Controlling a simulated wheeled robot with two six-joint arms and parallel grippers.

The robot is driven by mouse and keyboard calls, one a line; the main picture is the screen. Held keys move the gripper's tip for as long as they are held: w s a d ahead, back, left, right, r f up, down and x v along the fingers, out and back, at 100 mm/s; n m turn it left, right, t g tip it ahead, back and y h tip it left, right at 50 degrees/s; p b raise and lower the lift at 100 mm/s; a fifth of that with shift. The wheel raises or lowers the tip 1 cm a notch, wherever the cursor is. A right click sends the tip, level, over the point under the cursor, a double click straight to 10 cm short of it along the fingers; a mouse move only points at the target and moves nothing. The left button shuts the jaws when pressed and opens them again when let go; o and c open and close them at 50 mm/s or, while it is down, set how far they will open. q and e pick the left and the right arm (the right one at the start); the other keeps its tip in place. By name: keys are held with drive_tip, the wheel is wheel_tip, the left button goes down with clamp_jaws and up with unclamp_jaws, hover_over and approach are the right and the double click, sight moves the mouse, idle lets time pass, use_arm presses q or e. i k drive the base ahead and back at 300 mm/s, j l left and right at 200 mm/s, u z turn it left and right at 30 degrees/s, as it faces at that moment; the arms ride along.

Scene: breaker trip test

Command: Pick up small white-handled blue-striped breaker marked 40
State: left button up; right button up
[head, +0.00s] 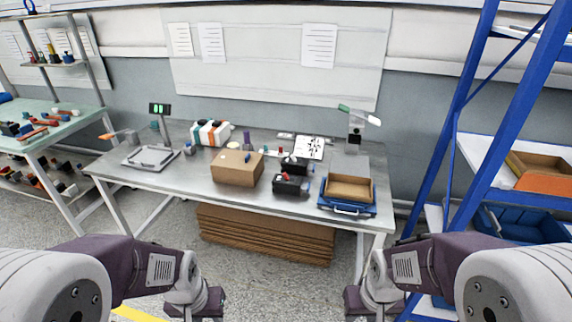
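Two small dark block-shaped devices sit on the metal workbench (205,185), right of its middle. The nearer dark device (288,186) has a reddish spot on top, and the farther dark device (296,164) has a white spot on top. They are too small for me to read a 40 or make out a blue stripe, so I cannot tell which is the named breaker. My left gripper (211,302) and my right gripper (354,302) are low at the front, over the floor and well short of the bench. Their finger gaps are not clear.
A brown carton (237,168) stands left of the dark devices. A blue case with a brown open tray (348,189) lies to their right. A scale (151,158) is at the bench's left. A blue-framed rack (470,100) stands at right.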

sight(300, 167)
drive_tip(key=i+l+u, duration=0.3)
drive_tip(key=i+l, duration=0.2)
drive_tip(key=i, duration=0.3)
drive_tip(key=i+l+u, duration=0.35)
drive_tip(key=i+l, duration=0.35)
drive_tip(key=i, duration=0.05)
